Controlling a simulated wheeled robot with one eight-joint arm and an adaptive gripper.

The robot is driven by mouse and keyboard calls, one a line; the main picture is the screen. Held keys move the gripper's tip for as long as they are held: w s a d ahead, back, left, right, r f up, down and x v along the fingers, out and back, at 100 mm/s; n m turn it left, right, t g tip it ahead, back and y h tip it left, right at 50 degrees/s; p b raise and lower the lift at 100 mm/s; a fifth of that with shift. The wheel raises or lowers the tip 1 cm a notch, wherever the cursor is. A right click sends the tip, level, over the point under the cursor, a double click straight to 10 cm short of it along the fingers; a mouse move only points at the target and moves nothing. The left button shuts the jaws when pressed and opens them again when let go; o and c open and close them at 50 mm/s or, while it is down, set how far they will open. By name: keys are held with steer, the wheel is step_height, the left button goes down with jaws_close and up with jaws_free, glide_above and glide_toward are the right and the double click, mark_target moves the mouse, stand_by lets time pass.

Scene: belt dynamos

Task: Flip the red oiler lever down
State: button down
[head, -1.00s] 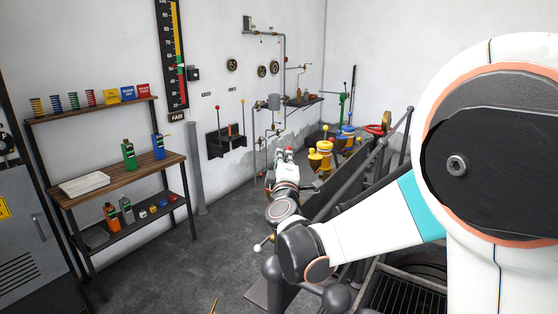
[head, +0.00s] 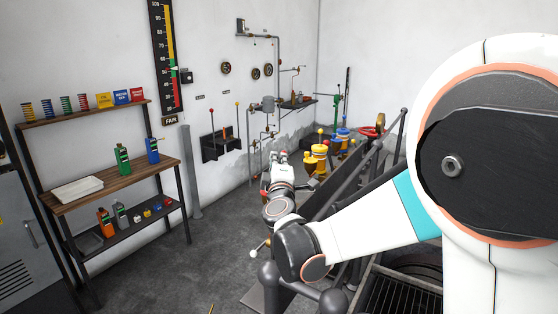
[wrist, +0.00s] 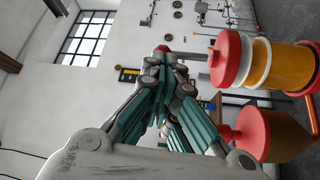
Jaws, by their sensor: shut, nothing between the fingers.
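In the wrist view, which lies on its side, the red oiler has a red cap (wrist: 228,60) and an amber body (wrist: 292,65). Its thin grey lever (wrist: 192,55) sticks out from the cap, away from the body, so it appears upright. The lever's red tip (wrist: 163,48) shows just past my gripper's fingertips (wrist: 163,58). My gripper is shut with nothing held. It is at or very near the tip; I cannot tell whether it touches. In the head view my gripper (head: 281,157) is left of the yellow oiler (head: 319,155); the red oiler is mostly hidden there.
A blue oiler (head: 342,137) and a red handwheel (head: 374,131) stand beyond the yellow one. Another red-capped amber part (wrist: 270,135) is close beside the red oiler. Dark rails run along my arm's right. A shelf (head: 120,180) stands left, with open floor between.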

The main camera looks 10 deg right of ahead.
steer(key=shift+w+a+r+n+g+y+p, duration=0.1)
steer(key=shift+w+a+n+g+y+p, duration=0.15)
steer(key=shift+n, duration=0.25)
steer(key=shift+w+a+n+g+y+p, duration=0.1)
steer(key=shift+n+g+p, duration=0.2)
steer(key=shift+n, duration=0.2)
steer(key=shift+w+a+p, duration=0.45)
steer(key=shift+p, duration=0.1)
stand_by(0.4)
steer(key=shift+w+a+f+n+g, duration=0.2)
steer(key=shift+n+g, duration=0.25)
steer(key=shift+n, duration=0.15)
steer(key=f+n+g+p, duration=0.1)
steer(key=n, duration=0.1)
steer(key=w+a+f+n+g+h+p, duration=0.1)
steer(key=n+g, duration=0.1)
steer(key=f+n+g+p, duration=0.1)
steer(key=n+g, duration=0.1)
steer(key=shift+w+a+h+p, duration=0.35)
steer(key=shift+w+a, duration=0.05)
stand_by(0.8)
steer(key=shift+d, duration=0.1)
steer(key=shift+s+d+f, duration=0.1)
steer(key=shift+s+d, duration=0.35)
steer(key=shift+s, duration=0.1)
